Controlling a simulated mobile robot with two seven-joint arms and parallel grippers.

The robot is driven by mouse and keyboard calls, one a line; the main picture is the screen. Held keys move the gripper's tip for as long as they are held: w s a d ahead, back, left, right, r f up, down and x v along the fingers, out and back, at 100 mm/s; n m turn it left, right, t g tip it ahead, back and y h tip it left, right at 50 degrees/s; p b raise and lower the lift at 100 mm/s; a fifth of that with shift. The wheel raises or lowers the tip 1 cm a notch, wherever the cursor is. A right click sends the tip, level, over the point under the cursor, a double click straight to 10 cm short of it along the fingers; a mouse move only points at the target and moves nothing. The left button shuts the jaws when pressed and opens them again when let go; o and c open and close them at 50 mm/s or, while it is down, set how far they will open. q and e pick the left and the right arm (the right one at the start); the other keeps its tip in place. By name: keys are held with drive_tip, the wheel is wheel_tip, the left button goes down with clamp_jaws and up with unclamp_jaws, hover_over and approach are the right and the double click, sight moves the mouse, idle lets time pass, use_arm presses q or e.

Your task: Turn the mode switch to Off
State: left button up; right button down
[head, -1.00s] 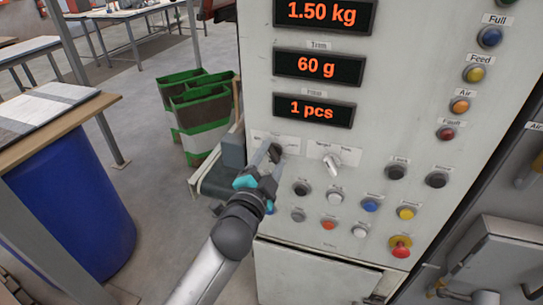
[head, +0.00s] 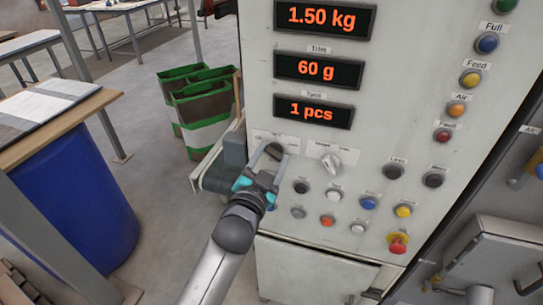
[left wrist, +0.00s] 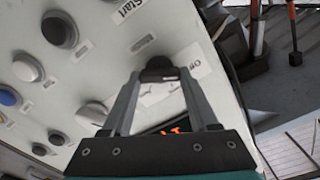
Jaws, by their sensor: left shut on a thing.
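The mode switch is a dark knob (head: 273,151) at the left of the white control panel (head: 330,215), under a white label. My left gripper (head: 271,158) reaches it from the front left, with one finger on each side of the knob. In the left wrist view the fingertips are closed on the dark knob (left wrist: 158,67). The label beside it there reads Off (left wrist: 192,67). The fingers partly hide the knob and its label, so I cannot tell its exact pointing direction. My right gripper is not in view.
A second selector knob (head: 331,162) sits just right of the switch. Several push buttons and a red emergency stop (head: 397,243) are below. Displays read 1.50 kg, 60 g and 1 pcs. A blue drum (head: 75,205) and green-white crates (head: 203,115) stand left.

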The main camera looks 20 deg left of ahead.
use_arm(q)
drive_tip(key=o, duration=1.4)
drive_tip(key=shift+s, duration=0.1)
drive_tip(key=s, duration=1.5)
drive_tip(key=shift+a, duration=0.25)
